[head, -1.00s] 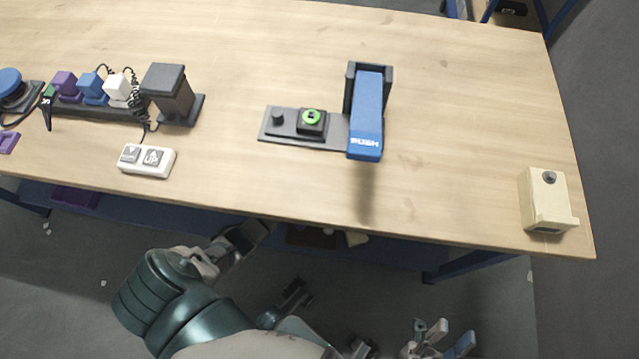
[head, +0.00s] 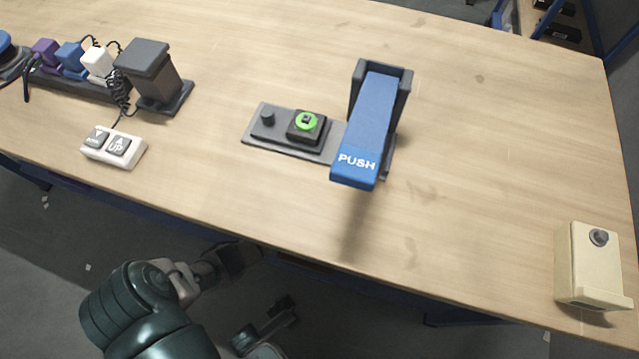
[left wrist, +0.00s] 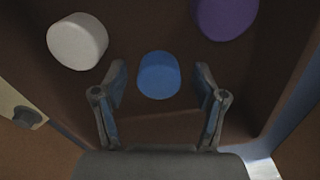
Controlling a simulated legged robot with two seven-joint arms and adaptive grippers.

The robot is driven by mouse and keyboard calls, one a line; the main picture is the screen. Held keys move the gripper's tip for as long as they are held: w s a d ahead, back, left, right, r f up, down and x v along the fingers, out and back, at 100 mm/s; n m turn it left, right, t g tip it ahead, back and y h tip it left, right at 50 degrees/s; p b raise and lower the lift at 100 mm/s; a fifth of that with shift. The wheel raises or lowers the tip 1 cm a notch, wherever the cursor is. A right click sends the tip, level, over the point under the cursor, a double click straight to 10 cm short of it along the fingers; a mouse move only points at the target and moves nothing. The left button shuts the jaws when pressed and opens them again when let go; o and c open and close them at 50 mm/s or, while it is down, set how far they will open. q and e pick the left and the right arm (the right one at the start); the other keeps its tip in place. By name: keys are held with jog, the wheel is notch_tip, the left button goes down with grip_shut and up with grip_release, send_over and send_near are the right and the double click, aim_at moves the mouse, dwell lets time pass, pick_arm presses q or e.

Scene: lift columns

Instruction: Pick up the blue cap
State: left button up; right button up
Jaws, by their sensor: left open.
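The blue cap (left wrist: 158,75) shows in the left wrist view, lying between the fingertips of my left gripper (left wrist: 161,78) as seen from the wrist. The fingers are open, one on each side of the cap, with gaps to it; I cannot tell how far below them it lies. In the head view my left gripper (head: 232,260) is down by the table's front edge, and its fingers are hard to make out. The cap does not show there.
A white cap (left wrist: 77,41) and a purple cap (left wrist: 226,14) lie near the blue one on a brown surface. On the wooden table (head: 470,160) stand a blue PUSH lever (head: 366,125), an up/down control (head: 114,147) and a beige box (head: 590,265).

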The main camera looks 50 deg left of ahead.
pick_arm(q)
jog(key=shift+r, duration=0.2)
jog(key=shift+d, duration=0.15)
jog(key=shift+c, duration=1.4)
jog(key=c, duration=0.8)
jog(key=shift+f, duration=0.1)
